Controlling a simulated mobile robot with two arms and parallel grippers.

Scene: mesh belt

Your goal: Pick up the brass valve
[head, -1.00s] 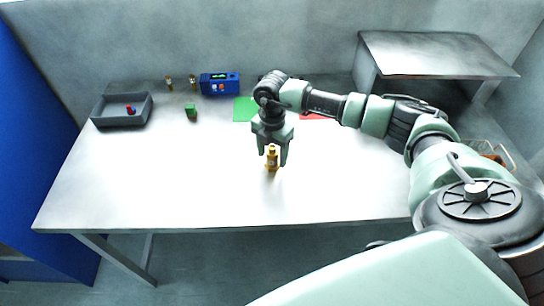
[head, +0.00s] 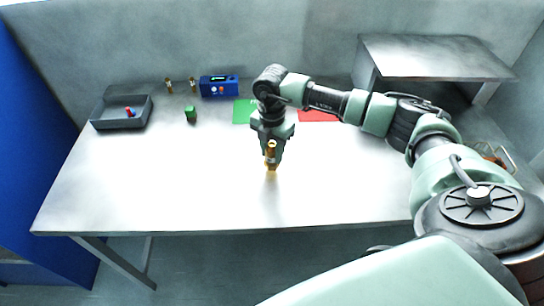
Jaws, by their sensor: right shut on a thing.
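The brass valve (head: 271,157) is a small gold upright piece at the middle of the white table (head: 180,185). My right gripper (head: 272,155) points down from above and is shut on the valve. The gripper's fingers hide part of it. I cannot tell whether the valve's base touches the table. My left gripper is not in view.
A grey tray (head: 108,123) with a small red and blue item is at the left. Two small brass pieces (head: 169,85), a blue device (head: 219,86) and a green block (head: 191,114) stand at the back. Green (head: 243,111) and red (head: 318,115) mats flank my arm. The front is clear.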

